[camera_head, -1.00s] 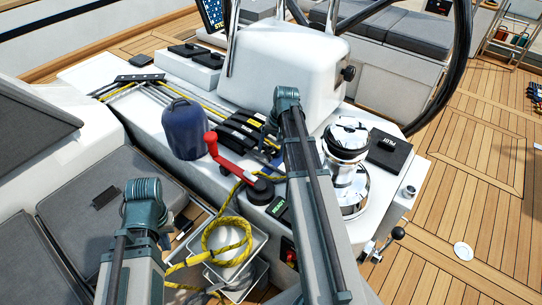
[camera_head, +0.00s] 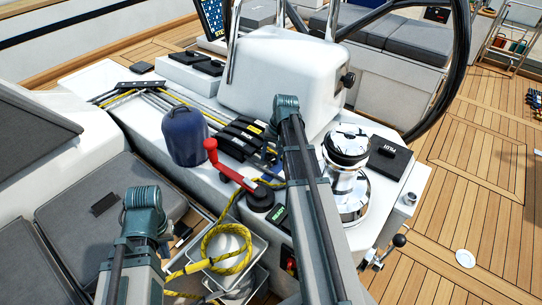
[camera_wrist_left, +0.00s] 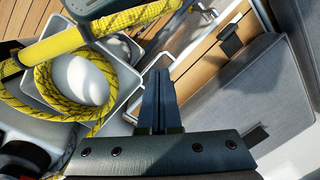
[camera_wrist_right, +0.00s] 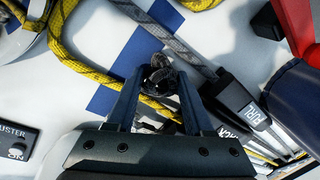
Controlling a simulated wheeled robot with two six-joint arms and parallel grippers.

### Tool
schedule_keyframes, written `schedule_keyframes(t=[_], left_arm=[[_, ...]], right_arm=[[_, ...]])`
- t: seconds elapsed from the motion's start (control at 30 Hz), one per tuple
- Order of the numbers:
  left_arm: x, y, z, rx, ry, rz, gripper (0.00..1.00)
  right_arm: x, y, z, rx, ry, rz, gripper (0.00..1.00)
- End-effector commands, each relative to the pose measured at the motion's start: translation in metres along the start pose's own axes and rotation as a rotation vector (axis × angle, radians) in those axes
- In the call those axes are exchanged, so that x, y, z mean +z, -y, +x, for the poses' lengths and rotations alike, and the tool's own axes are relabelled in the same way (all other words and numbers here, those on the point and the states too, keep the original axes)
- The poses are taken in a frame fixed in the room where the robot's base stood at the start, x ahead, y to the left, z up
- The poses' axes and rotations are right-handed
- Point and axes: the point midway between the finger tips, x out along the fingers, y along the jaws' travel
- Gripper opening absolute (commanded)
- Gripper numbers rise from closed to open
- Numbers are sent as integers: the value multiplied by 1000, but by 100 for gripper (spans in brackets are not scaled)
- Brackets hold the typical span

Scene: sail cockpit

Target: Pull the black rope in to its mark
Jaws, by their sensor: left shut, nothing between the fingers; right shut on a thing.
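My right gripper (camera_wrist_right: 157,98) is shut on a dark, glossy piece (camera_wrist_right: 158,76), which looks like black rope; its course past the fingers is hard to follow. In the head view my right forearm hides these fingertips and the piece. A row of black rope clutches (camera_head: 243,137) sits on the white console, and one labelled FURL (camera_wrist_right: 245,104) is close to the right gripper. My left gripper (camera_wrist_left: 158,102) is shut and empty, beside the rope bin (camera_wrist_left: 122,75). No rope mark can be made out.
A yellow rope (camera_head: 228,240) lies coiled over the bin, and it also runs past the right gripper (camera_wrist_right: 88,68). A red winch handle (camera_head: 232,172), a blue bag (camera_head: 185,137) and a chrome winch (camera_head: 346,165) stand on the console. Grey cushions (camera_head: 100,205) lie at left.

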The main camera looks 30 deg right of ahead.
Motion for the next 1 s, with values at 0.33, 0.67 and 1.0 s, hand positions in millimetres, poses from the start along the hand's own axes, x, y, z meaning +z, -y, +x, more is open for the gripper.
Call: schedule_keyframes(t=[0.33, 0.67, 1.0], left_arm=[[0, 0, 0, 0, 0, 0, 0], [0, 0, 0, 0, 0, 0, 0], [0, 0, 0, 0, 0, 0, 0]], right_arm=[[26, -35, -7, 2, 0, 8, 0], [43, -64, -12, 5, 1, 6, 0], [42, -63, -12, 4, 1, 5, 71]])
